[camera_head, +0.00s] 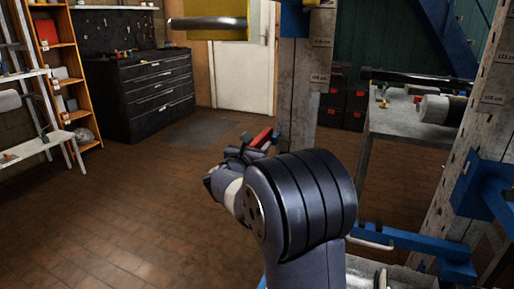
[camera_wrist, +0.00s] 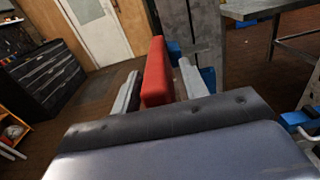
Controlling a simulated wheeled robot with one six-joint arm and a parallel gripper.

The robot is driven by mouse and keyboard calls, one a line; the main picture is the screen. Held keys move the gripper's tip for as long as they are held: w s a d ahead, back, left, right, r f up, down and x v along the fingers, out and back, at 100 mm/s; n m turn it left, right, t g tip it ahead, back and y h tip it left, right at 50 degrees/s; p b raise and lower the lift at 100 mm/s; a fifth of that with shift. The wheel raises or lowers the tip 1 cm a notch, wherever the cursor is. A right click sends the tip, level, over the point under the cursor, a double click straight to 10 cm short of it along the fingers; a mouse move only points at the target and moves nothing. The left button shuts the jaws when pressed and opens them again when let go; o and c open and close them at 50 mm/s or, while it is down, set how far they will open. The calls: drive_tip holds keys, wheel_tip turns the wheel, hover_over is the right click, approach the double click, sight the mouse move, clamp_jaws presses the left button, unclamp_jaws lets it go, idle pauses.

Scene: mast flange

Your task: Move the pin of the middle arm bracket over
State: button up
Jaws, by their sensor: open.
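My gripper (camera_head: 256,143) is low in front of the left grey steel post (camera_head: 300,85), partly hidden by my arm in the head view. In the wrist view, its two grey fingers (camera_wrist: 159,75) stand apart. An upright red block (camera_wrist: 155,70) lies between them, with a gap on the right; I cannot tell whether it touches the left finger. The red piece also shows in the head view (camera_head: 262,137). Blue parts (camera_wrist: 208,78) show on the post behind the fingers. No pin can be made out clearly, and I cannot tell which bracket is the middle one.
A blue bracket (camera_head: 485,190) sits on the right post (camera_head: 490,95), with a blue arm (camera_head: 405,240) below. A grey bench (camera_head: 405,125) stands between the posts. A yellow part with a metal bar (camera_head: 210,22) is overhead. Open floor (camera_head: 130,200) lies left, before a black drawer cabinet (camera_head: 145,95).

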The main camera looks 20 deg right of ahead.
drive_tip(key=shift+c, duration=0.4)
clamp_jaws()
